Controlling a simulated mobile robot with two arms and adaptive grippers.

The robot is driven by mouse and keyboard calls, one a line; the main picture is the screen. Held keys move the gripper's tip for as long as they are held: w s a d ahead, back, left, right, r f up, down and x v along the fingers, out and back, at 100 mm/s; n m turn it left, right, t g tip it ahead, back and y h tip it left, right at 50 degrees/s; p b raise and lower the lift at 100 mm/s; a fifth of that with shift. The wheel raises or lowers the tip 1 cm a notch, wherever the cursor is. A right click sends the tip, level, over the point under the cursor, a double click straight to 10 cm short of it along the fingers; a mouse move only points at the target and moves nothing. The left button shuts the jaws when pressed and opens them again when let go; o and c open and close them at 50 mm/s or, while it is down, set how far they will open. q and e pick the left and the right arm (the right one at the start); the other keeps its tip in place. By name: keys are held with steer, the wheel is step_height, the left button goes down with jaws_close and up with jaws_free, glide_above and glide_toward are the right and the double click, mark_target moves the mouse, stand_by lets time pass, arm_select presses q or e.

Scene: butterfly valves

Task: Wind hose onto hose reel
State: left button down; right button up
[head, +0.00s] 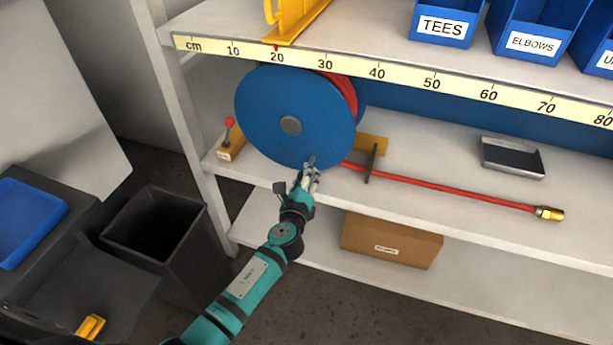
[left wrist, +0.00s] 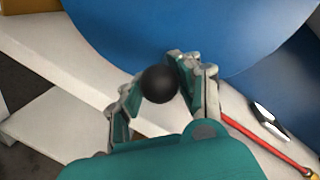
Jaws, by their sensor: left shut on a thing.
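The hose reel (head: 285,95) is a large blue disc with a grey hub, standing on the middle shelf. Red hose shows wound behind its front disc. The red hose's free length (head: 450,193) runs right along the shelf through a dark guide to a brass end fitting (head: 549,213). My left gripper (head: 309,172) is at the lower edge of the disc. In the left wrist view, its fingers (left wrist: 160,88) are shut on a black ball knob (left wrist: 159,84) in front of the blue disc. My right gripper is not in view.
A yellow bracket base with a red-knobbed lever (head: 229,128) is left of the reel. A grey tray (head: 513,157) lies at the right of the shelf. A cardboard box (head: 391,241) is on the shelf below. A centimetre scale (head: 432,82) lines the upper shelf edge. A black bin (head: 162,232) stands left.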

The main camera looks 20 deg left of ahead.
arm_select(q)
steer(key=shift+s+a+f, duration=0.1)
steer(key=shift+s+f, duration=0.1)
steer(key=shift+f, duration=0.3)
steer(key=c, duration=1.1)
jaws_free()
steer(key=shift+s+a, duration=0.1)
steer(key=shift+a, duration=0.05)
steer(key=shift+o, duration=1.1)
steer(key=shift+r, duration=0.3)
steer(key=s+d+r, duration=0.1)
steer(key=s, duration=1)
steer(key=shift+s+d+r, duration=0.2)
steer(key=shift+s+d, duration=0.1)
steer(key=shift+s, duration=0.1)
